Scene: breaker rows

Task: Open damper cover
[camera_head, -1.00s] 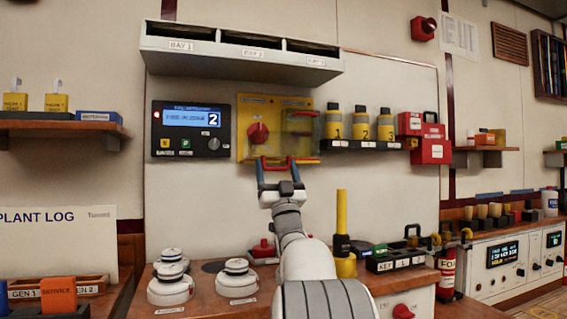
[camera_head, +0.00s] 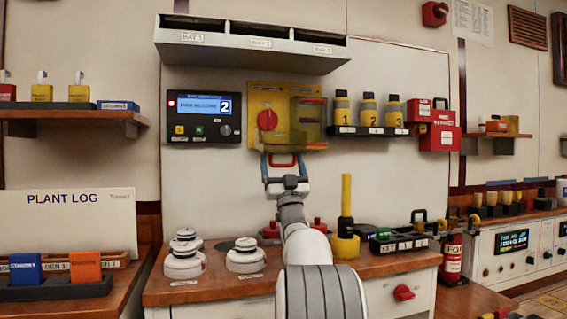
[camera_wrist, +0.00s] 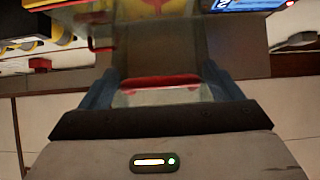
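The cover looks closed.
A display unit (camera_head: 204,118) is left of the panel. A shelf with numbered yellow bottles (camera_head: 368,110) is close on the right. A grey bay box (camera_head: 252,45) overhangs above. Below are white domed fittings (camera_head: 245,256) and a tall yellow post (camera_head: 347,205).

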